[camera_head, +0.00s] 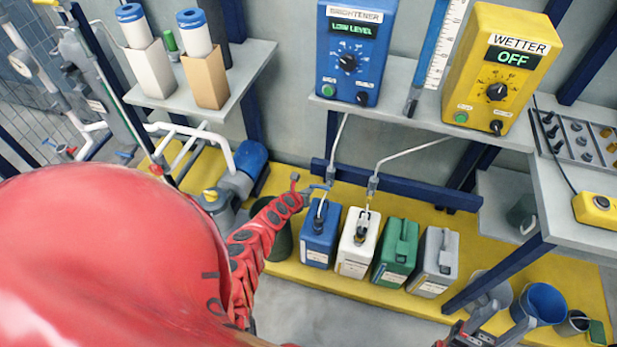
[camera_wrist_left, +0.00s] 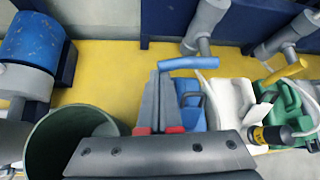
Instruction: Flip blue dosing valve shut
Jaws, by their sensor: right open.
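The blue dosing valve lever (camera_head: 319,187) is at the lower end of the grey pipe above the blue jug (camera_head: 319,232). In the left wrist view the blue lever (camera_wrist_left: 190,63) lies crosswise, roughly level. My left gripper (camera_head: 306,190) is at the lever's left end. In the wrist view its fingers (camera_wrist_left: 160,74) are side by side with almost no gap, empty, their tips by the lever's left end. I cannot tell whether they touch it. My right gripper (camera_head: 487,336) is open at the bottom right, far from the valve.
A second pipe with a yellow lever (camera_wrist_left: 283,74) is to the right, above the white jug (camera_head: 354,246). Green (camera_head: 395,252) and grey (camera_head: 437,262) jugs stand beside it. A dark green bin (camera_wrist_left: 70,140) is left of my left fingers. The brightener box (camera_head: 355,50) is above.

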